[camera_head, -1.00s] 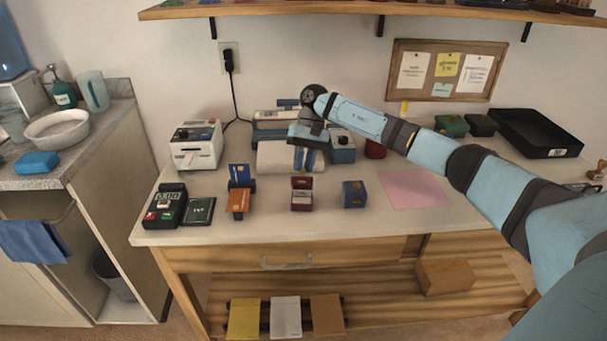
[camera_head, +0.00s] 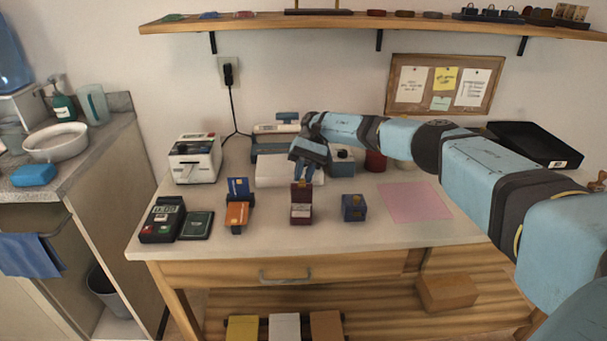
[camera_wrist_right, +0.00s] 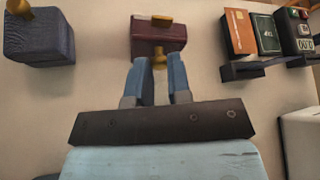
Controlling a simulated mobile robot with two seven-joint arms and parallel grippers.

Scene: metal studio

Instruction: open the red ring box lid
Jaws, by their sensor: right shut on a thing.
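The red ring box (camera_head: 301,211) stands on the table, dark red with a gold piece at its top. It also shows in the right wrist view (camera_wrist_right: 158,37), just beyond my fingertips. My right gripper (camera_head: 303,178) is at the box's upper back edge, its blue fingers pointing down. In the wrist view the fingers (camera_wrist_right: 160,68) are closed around a small gold knob at the box's near side. A second gold piece shows on the box's far side. How far the lid is raised is hard to tell. My left gripper is not in view.
A blue box (camera_head: 353,208) stands right of the red box, and an orange card on a stand (camera_head: 237,214) stands left. A pink sheet (camera_head: 416,201) lies further right. A white printer (camera_head: 194,160) and a card terminal (camera_head: 162,219) are at the left. The front table strip is clear.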

